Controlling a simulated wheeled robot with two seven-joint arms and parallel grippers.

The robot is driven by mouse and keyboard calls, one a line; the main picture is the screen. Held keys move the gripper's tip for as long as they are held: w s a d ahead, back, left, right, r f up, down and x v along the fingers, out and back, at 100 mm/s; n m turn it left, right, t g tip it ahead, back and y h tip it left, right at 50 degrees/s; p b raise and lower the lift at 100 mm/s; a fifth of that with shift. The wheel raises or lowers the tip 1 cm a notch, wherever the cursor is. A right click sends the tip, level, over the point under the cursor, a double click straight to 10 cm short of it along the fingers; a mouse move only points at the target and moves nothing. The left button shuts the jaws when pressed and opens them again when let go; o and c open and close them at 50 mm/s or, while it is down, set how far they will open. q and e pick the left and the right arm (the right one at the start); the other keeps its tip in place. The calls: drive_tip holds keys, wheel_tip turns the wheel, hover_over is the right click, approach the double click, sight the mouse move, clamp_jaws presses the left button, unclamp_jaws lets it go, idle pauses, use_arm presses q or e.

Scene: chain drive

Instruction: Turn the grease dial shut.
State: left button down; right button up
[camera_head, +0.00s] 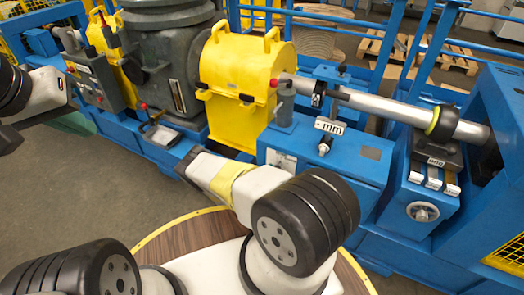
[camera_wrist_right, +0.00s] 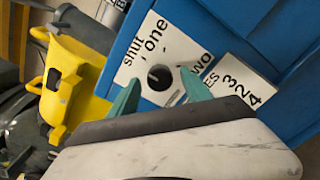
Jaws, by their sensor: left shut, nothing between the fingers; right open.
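The grease dial (camera_wrist_right: 160,77) is a round dark knob on a white plate (camera_wrist_right: 180,46) fixed to a blue face in the right wrist view. I cannot tell which mark the knob points at. My right gripper (camera_wrist_right: 160,93) is open, with teal fingertips on either side of the dial in this view. I cannot tell whether they touch it. My left gripper (camera_head: 72,92) is at the far left of the head view beside a grey control panel, shut and empty; its fingertips are hard to make out.
In the head view a yellow guard (camera_head: 240,72) stands beside a dark grey gearbox (camera_head: 165,60) on a blue frame. A metal shaft (camera_head: 385,104) runs to the right above blue housings (camera_head: 325,165). Blue railings cross the back. Grey floor is open at the left.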

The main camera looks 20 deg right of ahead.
drive_tip(key=v, duration=0.5)
idle(0.3)
